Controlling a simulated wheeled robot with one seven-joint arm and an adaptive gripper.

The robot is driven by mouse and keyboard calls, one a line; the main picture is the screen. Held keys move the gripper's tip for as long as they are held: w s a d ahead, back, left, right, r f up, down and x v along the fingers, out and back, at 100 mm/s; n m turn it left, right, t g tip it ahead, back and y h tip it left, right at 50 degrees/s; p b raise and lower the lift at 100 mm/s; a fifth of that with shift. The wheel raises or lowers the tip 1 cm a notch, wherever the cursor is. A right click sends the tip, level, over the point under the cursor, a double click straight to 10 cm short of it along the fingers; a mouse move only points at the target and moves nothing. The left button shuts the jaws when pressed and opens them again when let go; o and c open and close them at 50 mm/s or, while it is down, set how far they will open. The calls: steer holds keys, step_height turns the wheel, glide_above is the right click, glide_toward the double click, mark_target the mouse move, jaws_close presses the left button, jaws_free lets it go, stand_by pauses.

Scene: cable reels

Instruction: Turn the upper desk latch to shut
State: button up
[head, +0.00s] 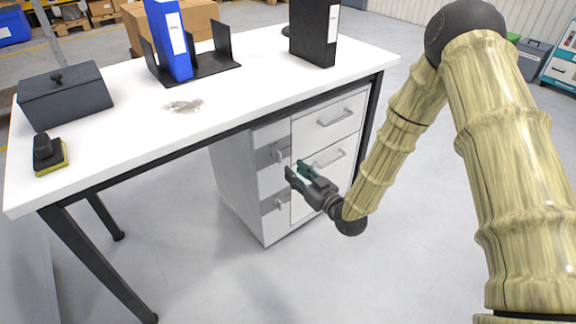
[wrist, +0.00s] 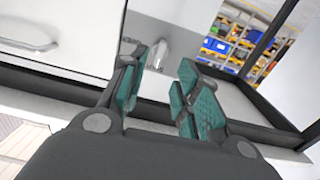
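The upper desk latch (head: 277,155) is a small grey lever on a grey plate, on the narrow left part of the white drawer unit's front. A similar lower latch (head: 279,203) sits below it. My gripper (head: 294,169) is just in front of the unit, a little right of and below the upper latch in the head view. Its teal fingers are apart and empty. In the wrist view, a rounded grey latch lever (wrist: 158,54) shows beyond the gap between the fingertips (wrist: 164,80), apparently untouched. The lever's exact angle is hard to tell.
Drawers with bar handles (head: 335,117) lie right of the latches; one handle (wrist: 28,45) shows in the wrist view. The white desktop (head: 240,95) overhangs the unit, with a dark desk leg (head: 371,122) at right. The floor in front is clear.

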steer(key=v, duration=0.4)
steer(key=shift+s+d, duration=0.1)
steer(key=shift+s, duration=0.15)
steer(key=s+d+f+m+g+h, duration=0.2)
steer(key=s+d+f+g+h, duration=0.1)
steer(key=s+f, duration=0.6)
steer(key=s+d+f+m+g+h, duration=0.25)
steer(key=s+f, duration=0.35)
steer(key=f, duration=0.5)
steer(key=s+d+f+m+g+h, duration=0.1)
steer(key=s+d+f+g+h, duration=0.15)
steer(key=s, duration=0.65)
steer(key=s+d+f+m+g+h, duration=0.15)
steer(key=s+d+g, duration=0.25)
steer(key=s, duration=0.5)
steer(key=s+d+f+m+g+h, duration=0.1)
steer(key=s+d+f+g, duration=0.2)
steer(key=s, duration=0.6)
step_height(320, 180, up, 30)
steer(key=p, duration=2.9)
steer(key=shift+w+d+f+p, duration=0.15)
steer(key=shift+w+f+p, duration=0.1)
steer(key=shift+p, duration=0.1)
